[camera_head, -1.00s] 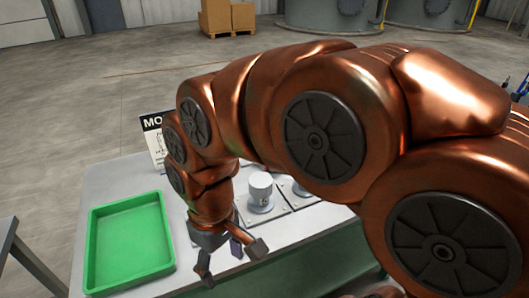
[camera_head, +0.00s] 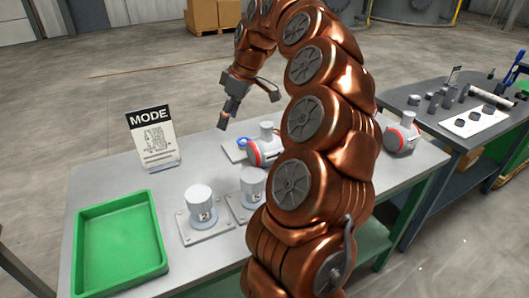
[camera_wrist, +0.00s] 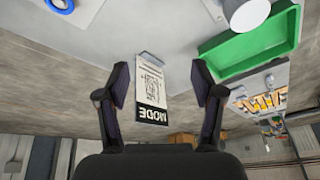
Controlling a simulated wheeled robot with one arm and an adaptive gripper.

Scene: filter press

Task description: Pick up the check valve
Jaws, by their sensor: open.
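Two grey-and-white valve-like bodies with red bands stand on the table in the head view, one near the middle (camera_head: 265,150) and one at the right (camera_head: 401,136). I cannot tell which is the check valve. My arm partly hides the middle one. My gripper (camera_head: 248,106) is open and empty, raised above the table's back edge, behind and above the middle body. In the wrist view my gripper (camera_wrist: 158,72) has its two fingers spread, with no valve between them.
A green tray (camera_head: 119,240) lies at the table's left front, with a MODE sign (camera_head: 152,140) behind it. Numbered cylinders on plates (camera_head: 201,210) stand near the middle. A blue ring (camera_head: 242,142) lies beside the middle body. A second table (camera_head: 440,120) holds small parts.

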